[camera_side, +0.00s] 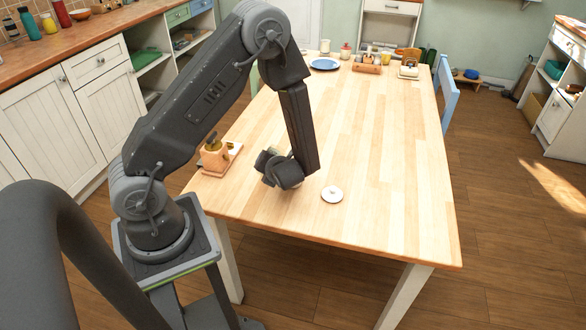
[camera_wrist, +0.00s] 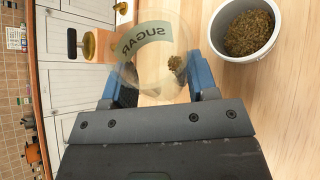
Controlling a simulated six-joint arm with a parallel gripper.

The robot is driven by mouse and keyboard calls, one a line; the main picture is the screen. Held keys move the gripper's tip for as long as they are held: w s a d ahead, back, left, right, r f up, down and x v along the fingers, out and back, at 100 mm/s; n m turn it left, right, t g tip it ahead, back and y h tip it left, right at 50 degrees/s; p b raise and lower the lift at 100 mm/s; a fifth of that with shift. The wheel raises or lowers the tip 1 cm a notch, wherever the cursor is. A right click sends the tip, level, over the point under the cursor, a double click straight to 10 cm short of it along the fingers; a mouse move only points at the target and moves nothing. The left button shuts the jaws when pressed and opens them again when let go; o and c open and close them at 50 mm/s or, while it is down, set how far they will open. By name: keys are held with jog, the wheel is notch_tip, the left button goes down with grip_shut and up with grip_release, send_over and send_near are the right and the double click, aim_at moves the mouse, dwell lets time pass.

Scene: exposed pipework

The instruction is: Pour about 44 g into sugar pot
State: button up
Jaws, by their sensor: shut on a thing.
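A clear jar (camera_wrist: 150,45) with a green-grey label reading SUGAR is between the blue fingers of my gripper (camera_wrist: 152,90) in the wrist view. The fingers are shut on it. A small clump of brown-green grains (camera_wrist: 175,63) shows at the jar's right side. A white pot (camera_wrist: 272,46) holding many brown-green grains is right of the fingers, apart from them. In the side view my gripper (camera_side: 284,172) is low over the near part of the table; the jar is mostly hidden there. I cannot tell the jar's exact tilt.
A blue plate (camera_side: 325,64) and small dishes are at the far end. The table's right side is clear.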

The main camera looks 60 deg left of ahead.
jog(key=shift+s+f+n+t, duration=0.4)
jog(key=shift+s+f+t, duration=0.2)
jog(key=shift+f, duration=0.1)
jog(key=shift+s+a+f+n+t, duration=0.1)
jog(key=shift+s+f+n+t, duration=0.15)
jog(key=shift+f, duration=0.5)
jog(key=shift+s+f+n+t, duration=0.15)
jog(key=shift+s+f, duration=0.1)
jog(key=shift+f, duration=0.45)
jog(key=shift+s+a+f+n+t, duration=0.1)
jog(key=shift+s+f+n+t, duration=0.05)
jog(key=shift+s+n+t, duration=0.4)
jog(key=shift+s+f+n+t, duration=0.15)
jog(key=shift+s+n+t, duration=0.3)
jog(key=shift+n+t, duration=0.2)
jog(key=shift+r, duration=0.1)
